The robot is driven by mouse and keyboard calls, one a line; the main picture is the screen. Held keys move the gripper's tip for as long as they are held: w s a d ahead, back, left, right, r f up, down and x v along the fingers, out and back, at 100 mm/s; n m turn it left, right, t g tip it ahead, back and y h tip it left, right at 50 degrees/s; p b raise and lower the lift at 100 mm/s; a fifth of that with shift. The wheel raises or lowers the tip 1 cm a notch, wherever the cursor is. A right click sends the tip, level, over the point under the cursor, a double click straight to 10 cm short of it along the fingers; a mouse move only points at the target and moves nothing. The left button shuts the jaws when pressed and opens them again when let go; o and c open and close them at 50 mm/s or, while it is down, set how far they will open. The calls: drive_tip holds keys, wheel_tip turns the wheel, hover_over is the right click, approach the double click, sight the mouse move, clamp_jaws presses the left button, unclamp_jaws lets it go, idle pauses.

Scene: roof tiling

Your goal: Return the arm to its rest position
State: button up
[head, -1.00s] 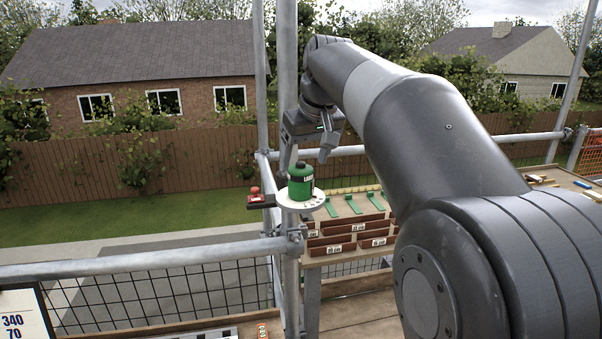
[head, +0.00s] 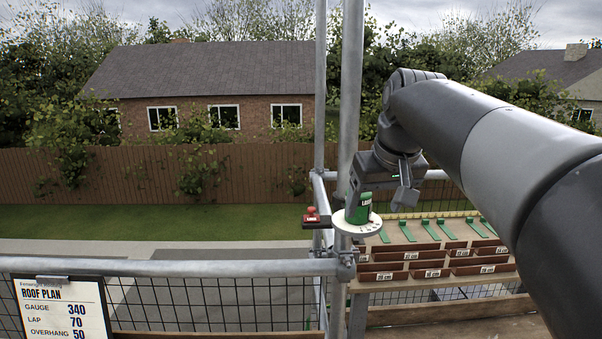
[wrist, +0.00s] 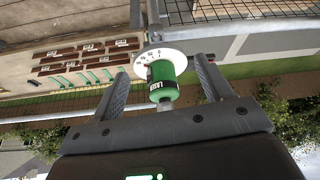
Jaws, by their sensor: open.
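My gripper (head: 402,198) hangs from my raised arm at the scaffold post in the head view. In the wrist view my gripper's two fingers (wrist: 163,92) are spread apart. A green labelled canister (wrist: 162,82) shows between and beyond them, and nothing is clamped.
A red-knobbed block (head: 311,217) sits left of the plate. Scaffold rails (head: 180,267) and an upright post (head: 350,90) stand close to my gripper. Labelled brown tiles and green strips lie on a bench (head: 400,232) at right. A roof plan board (head: 62,308) hangs lower left.

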drive_tip(key=s+f+m, duration=0.2)
drive_tip(key=s+f, duration=1.7)
drive_tip(key=shift+a+f+t+h, duration=0.2)
drive_tip(key=shift+a+t+h, duration=0.05)
drive_tip(key=shift+t+h, duration=0.15)
drive_tip(key=shift+c, duration=0.5)
idle(0.8)
